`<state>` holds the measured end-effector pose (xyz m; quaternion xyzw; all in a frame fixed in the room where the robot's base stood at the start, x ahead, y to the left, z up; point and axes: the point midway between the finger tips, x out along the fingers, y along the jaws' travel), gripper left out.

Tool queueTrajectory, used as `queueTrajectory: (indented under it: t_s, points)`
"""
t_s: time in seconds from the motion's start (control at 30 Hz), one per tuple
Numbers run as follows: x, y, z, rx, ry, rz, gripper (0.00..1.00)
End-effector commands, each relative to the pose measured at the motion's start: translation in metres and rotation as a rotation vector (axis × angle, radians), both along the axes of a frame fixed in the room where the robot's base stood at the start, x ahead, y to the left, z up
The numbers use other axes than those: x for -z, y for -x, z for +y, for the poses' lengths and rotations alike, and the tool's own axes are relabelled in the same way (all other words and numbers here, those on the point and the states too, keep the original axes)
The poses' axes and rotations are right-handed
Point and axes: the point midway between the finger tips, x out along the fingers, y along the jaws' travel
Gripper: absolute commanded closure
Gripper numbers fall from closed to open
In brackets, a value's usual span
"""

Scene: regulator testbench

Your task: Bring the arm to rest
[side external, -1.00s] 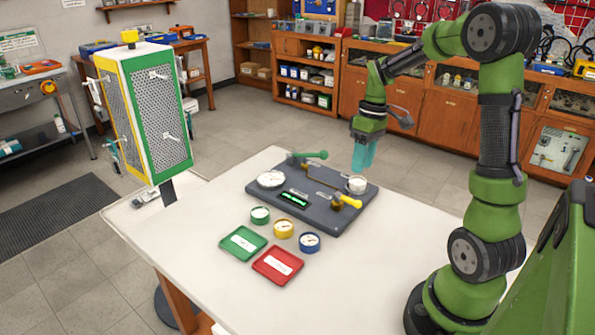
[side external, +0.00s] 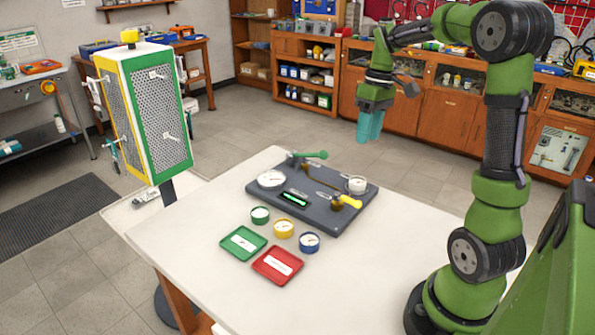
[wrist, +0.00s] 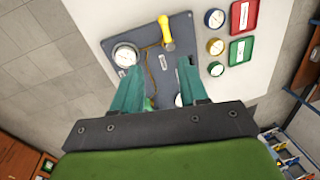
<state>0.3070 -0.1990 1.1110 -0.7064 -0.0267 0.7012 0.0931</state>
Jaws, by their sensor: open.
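My gripper (side external: 369,126) is raised above the far right of the table, over the far side of the dark test board (side external: 278,208). Its teal fingers point down. In the wrist view the two fingers (wrist: 158,85) stand apart with nothing held between them. In the wrist view the fingers hide part of the board.
Green (side external: 260,214), yellow (side external: 283,228) and blue (side external: 309,242) gauges stand on the white table (side external: 375,255). A green tray (side external: 243,243) and a red tray (side external: 277,265) lie nearby. A perforated tool tower (side external: 155,110) stands at left. The table's right half looks clear.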

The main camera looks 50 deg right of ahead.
Motion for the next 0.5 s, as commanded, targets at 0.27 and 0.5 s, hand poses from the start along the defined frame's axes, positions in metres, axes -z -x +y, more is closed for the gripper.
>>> queueTrajectory:
  t_s: [0.27, 0.5]
  points:
    - [0.003, 0.007, 0.061, 0.306, 0.069, -0.120, 0.57]
    - [-0.009, 0.030, 0.155, 0.435, 0.023, -0.359, 0.57]
